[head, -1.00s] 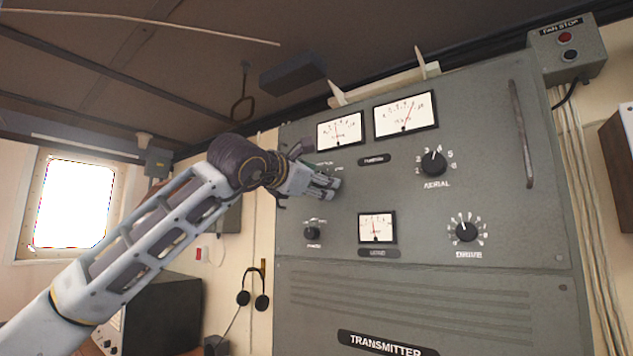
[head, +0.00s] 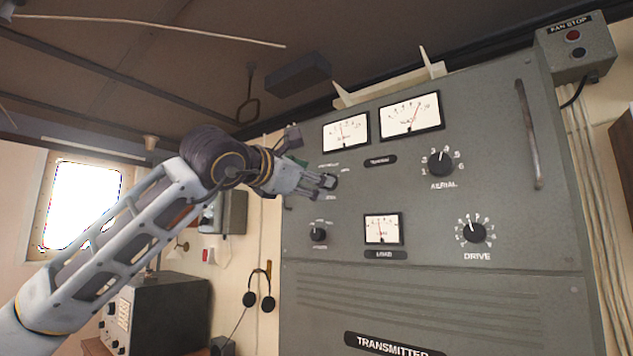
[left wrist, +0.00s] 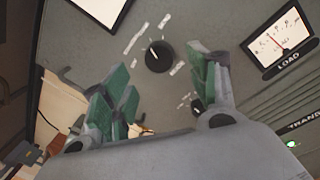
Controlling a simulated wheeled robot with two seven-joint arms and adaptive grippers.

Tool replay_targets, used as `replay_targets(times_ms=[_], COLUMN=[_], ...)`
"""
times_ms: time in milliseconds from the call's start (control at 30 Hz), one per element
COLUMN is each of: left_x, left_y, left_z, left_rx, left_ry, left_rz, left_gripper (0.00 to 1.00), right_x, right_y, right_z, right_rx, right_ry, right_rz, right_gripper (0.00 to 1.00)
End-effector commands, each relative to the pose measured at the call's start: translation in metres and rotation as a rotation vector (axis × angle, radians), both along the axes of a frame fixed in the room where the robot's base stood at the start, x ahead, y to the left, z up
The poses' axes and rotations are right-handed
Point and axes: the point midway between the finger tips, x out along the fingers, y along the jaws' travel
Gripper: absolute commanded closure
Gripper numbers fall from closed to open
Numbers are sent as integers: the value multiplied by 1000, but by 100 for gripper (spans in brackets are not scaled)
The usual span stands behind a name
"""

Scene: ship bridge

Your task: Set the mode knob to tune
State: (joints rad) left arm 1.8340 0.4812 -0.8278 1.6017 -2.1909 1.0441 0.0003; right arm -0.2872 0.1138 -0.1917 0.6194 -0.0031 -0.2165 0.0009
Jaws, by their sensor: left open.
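The grey transmitter panel (head: 430,255) carries a black rotary knob at its upper left, whose label I cannot read. In the left wrist view this knob (left wrist: 159,56) has several small blurred labels around it, and its white pointer line points up-left in the picture. My left gripper (head: 329,182) is at that knob and hides most of it in the head view. In the left wrist view the gripper (left wrist: 160,95) is open, with green-padded fingers apart and nothing between them; the knob lies beyond, between the finger directions. I cannot tell whether a finger touches the panel. My right gripper is not in view.
A lower-left knob (head: 318,235), the AERIAL knob (head: 440,163), the DRIVE knob (head: 474,233) and the LOAD meter (head: 383,229) are on the same panel. Two larger meters sit above. A vertical handle (head: 530,135) stands out at the right. Headphones (head: 259,299) hang left of the panel.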

Motion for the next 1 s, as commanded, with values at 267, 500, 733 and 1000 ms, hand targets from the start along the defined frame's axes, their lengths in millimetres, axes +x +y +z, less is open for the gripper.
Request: replay_targets(times_ms=[267,500,733,1000], left_x=[-28,-49,-57,-57], left_y=[19,31,36,36], left_z=[-2,-4,-4,-4], left_rx=[0,0,0,0], left_ry=[-1,1,0,0], left_rz=[1,-1,0,0], left_gripper=[40,40,40,40], right_x=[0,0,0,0], right_y=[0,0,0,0], right_z=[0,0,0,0], right_rx=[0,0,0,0], right_ry=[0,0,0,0], right_rz=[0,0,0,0], right_gripper=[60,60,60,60])
